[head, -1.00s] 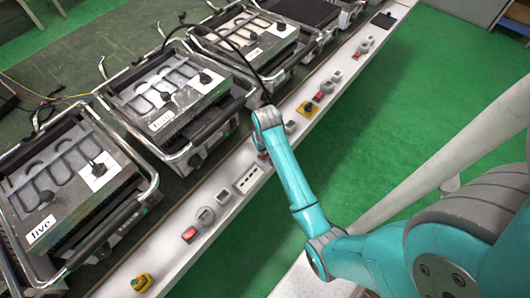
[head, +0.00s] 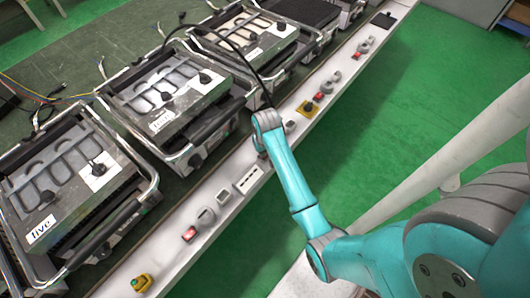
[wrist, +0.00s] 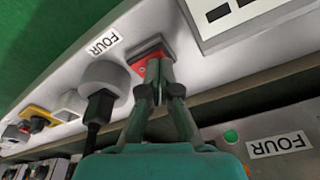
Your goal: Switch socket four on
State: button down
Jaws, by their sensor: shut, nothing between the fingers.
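In the wrist view, the socket four (wrist: 103,76) is a grey round outlet with a black plug (wrist: 97,106) in it, beside a "FOUR" label (wrist: 103,42) on the white rail. Its red switch (wrist: 140,66) in a dark frame sits just right of it. My gripper (wrist: 159,72) is shut and empty, its fingertips at the red switch and partly covering it. I cannot tell whether they press it, or the switch's position. In the head view my arm hides the fingertips and this switch. The heating unit labelled four (head: 180,85) stands left of my arm.
The wrist view shows a lit green lamp (wrist: 230,136) beside another "FOUR" label (wrist: 282,144). A white slotted panel (wrist: 235,15) is right of the switch. More sockets and switches line the rail (head: 222,221). The unit labelled five (head: 70,185) stands nearer.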

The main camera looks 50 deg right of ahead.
jog(key=shift+f, duration=0.3)
jog(key=shift+r, duration=3.55)
